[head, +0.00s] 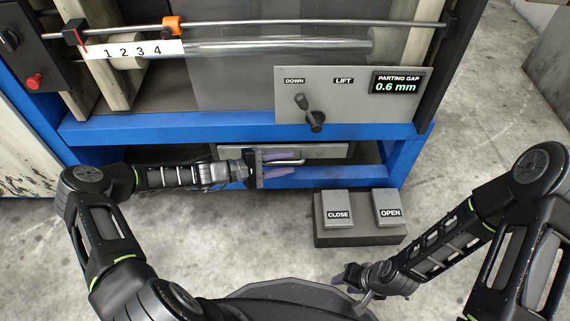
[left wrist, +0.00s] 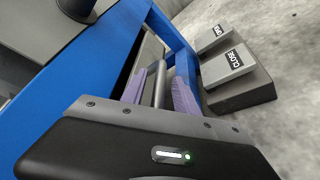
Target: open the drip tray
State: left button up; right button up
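The drip tray (head: 325,150) is a grey drawer front under the blue beam of the press. Its metal bar handle (head: 297,161) sticks out in front, and the handle also shows in the left wrist view (left wrist: 159,84). My left gripper (head: 284,165) reaches in from the left at the handle. In the left wrist view its two purple fingers (left wrist: 159,92) stand apart, one on each side of the bar, with gaps visible. My right gripper (head: 349,276) is low, near my base, away from the tray; its fingers are mostly hidden.
The blue frame (head: 240,129) runs above the tray, with a lower blue rail (head: 340,176) below it. A pedal box (head: 360,234) with CLOSE and OPEN pedals stands on the floor to the right. A panel (head: 345,110) with a lever sits above. Concrete floor is clear at right.

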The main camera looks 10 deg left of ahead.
pick_arm(q)
grip_shut()
dwell(0.4)
dwell(1.1)
